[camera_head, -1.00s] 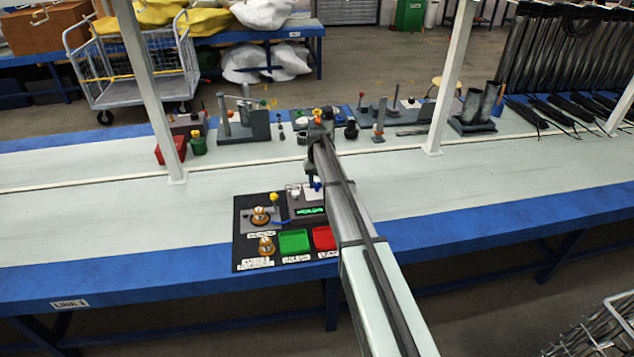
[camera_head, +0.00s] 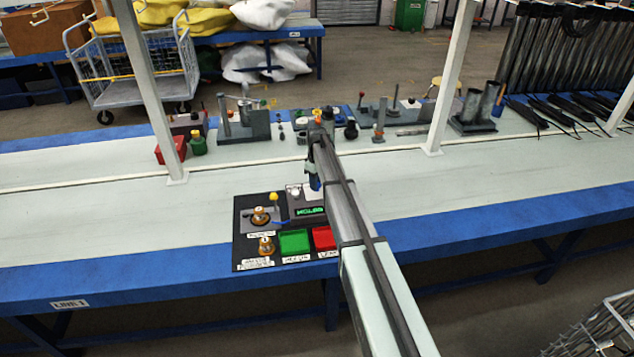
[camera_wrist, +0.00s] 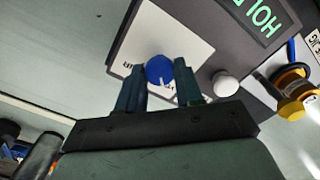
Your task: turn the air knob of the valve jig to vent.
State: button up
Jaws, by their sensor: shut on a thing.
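The air knob (camera_wrist: 158,69) is round and blue with a white pointer line, and stands on a white label plate (camera_wrist: 170,35) in the wrist view. Its pointer faces the lower part of that picture, slightly right. My gripper (camera_wrist: 157,73) is shut on the knob, one dark blue finger on each side. The fingers partly cover the printed labels, so I cannot read them whole. In the head view my gripper (camera_head: 314,183) is over the valve jig (camera_head: 306,208), and my arm hides part of it. The jig's display (camera_head: 311,211) shows green letters that seem to start with HOLD.
A white round button (camera_wrist: 224,84) and a brass fitting (camera_wrist: 295,92) stand right of the knob in the wrist view. A yellow-topped lever (camera_head: 274,198), a green tray (camera_head: 294,241) and a red tray (camera_head: 324,237) are close by. The bench left of the board is clear.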

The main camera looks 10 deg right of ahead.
jog(key=shift+n, duration=0.3)
jog(key=o, duration=1)
jog(key=shift+o, duration=0.2)
notch_tip(320, 180, up, 14)
jog(key=shift+a+f, duration=0.1)
jog(key=shift+f, duration=0.05)
dwell(0.3)
